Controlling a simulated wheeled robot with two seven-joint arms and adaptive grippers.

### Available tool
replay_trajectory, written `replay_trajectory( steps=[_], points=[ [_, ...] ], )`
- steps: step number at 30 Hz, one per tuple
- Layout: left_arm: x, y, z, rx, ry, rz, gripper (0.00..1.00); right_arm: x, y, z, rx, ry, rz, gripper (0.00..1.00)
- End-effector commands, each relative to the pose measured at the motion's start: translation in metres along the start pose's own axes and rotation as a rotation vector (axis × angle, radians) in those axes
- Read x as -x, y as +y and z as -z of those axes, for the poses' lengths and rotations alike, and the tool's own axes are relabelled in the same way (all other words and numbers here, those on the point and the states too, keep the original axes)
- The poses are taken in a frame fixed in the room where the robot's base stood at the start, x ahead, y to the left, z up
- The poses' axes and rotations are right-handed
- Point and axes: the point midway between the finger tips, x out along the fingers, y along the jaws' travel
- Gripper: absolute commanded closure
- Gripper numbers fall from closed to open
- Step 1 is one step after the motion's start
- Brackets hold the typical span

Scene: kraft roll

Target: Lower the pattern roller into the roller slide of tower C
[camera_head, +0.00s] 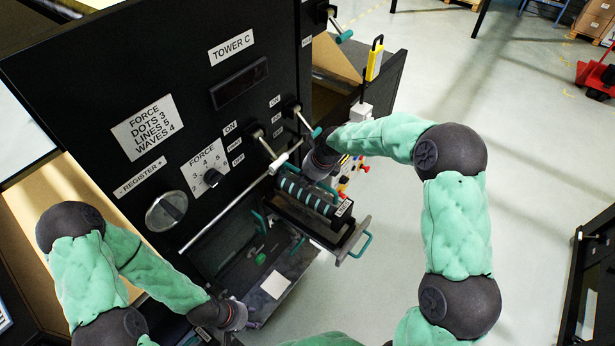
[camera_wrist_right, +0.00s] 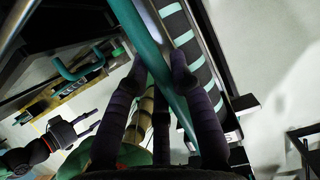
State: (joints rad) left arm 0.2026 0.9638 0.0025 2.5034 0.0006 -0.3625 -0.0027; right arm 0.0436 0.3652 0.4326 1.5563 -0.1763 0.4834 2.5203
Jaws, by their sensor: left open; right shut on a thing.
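The pattern roller (camera_head: 309,195), black with pale teal stripes, is at the front of tower C (camera_head: 110,70). It also shows at the upper right of the right wrist view (camera_wrist_right: 187,45). My right gripper (camera_wrist_right: 165,70) is shut on a teal bar beside the roller, which looks like its handle. In the head view my right wrist hides the grasp. The roller slide (camera_head: 348,243) appears as a dark frame with a teal handle under the roller. I cannot tell whether the roller touches it. My left gripper (camera_head: 246,318) is open and empty, low at the left.
Tower C carries a force dial (camera_head: 212,178), a register knob (camera_head: 166,208) and levers with teal grips (camera_head: 316,132). A pale rod (camera_head: 225,210) crosses its front. A white square (camera_head: 275,284) lies on the lower bed.

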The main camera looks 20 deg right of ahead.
Motion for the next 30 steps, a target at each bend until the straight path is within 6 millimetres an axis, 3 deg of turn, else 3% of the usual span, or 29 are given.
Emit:
replay_trajectory(
  steps=[30],
  points=[
    [-0.036, -0.013, 0.002, 0.000, 0.000, 0.000, 0.57, -0.052, -0.003, 0.020, 0.000, -0.007, 0.007, 1.00]
  ],
)
